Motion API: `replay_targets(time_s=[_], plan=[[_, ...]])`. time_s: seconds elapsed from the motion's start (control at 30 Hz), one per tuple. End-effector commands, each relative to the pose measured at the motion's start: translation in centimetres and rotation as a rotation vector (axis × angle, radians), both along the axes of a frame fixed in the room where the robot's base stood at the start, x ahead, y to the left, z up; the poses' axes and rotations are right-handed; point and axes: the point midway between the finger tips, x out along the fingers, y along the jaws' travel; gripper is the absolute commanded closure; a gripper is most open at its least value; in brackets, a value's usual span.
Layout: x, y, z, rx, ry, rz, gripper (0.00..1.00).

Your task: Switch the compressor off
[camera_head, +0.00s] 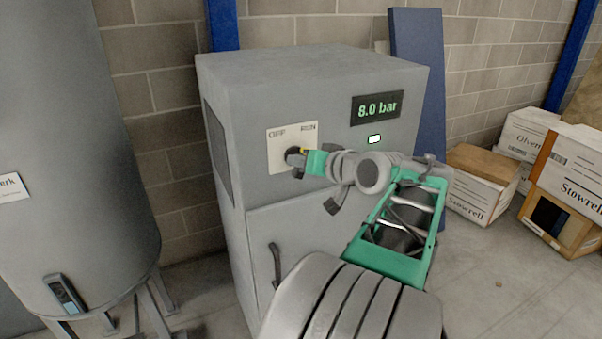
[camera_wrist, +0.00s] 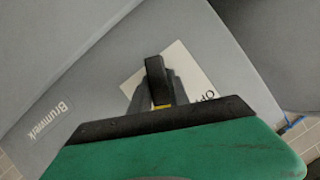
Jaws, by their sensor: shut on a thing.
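The compressor (camera_head: 310,68) is a grey cabinet in the middle of the head view, with a display (camera_head: 377,107) reading 8.0 bar and a lit white indicator (camera_head: 375,139) below it. A pale switch plate (camera_head: 281,135) on its front is marked OFF at left and RUN at right. My gripper (camera_head: 296,155) is at the plate, shut on the dark switch knob, which my fingers mostly hide. In the wrist view the dark fingers (camera_wrist: 158,84) lie in front of the pale plate (camera_wrist: 188,70). I cannot tell which mark the knob points to.
A large grey tank (camera_head: 75,150) on legs stands to the left. A dark door handle (camera_head: 275,264) sticks out below the switch plate. Cardboard boxes (camera_head: 482,183) stand on the floor at right, and a blue panel (camera_head: 418,60) leans behind the compressor. Floor at lower right is clear.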

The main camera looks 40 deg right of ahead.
Motion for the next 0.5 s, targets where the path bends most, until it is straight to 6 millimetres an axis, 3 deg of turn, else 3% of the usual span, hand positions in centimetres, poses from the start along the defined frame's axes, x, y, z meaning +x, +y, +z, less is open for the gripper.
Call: replay_targets(time_s=[0.5], plan=[[0.14, 0.35, -0.79, -0.475, 0.132, 0.002, 1.0]])
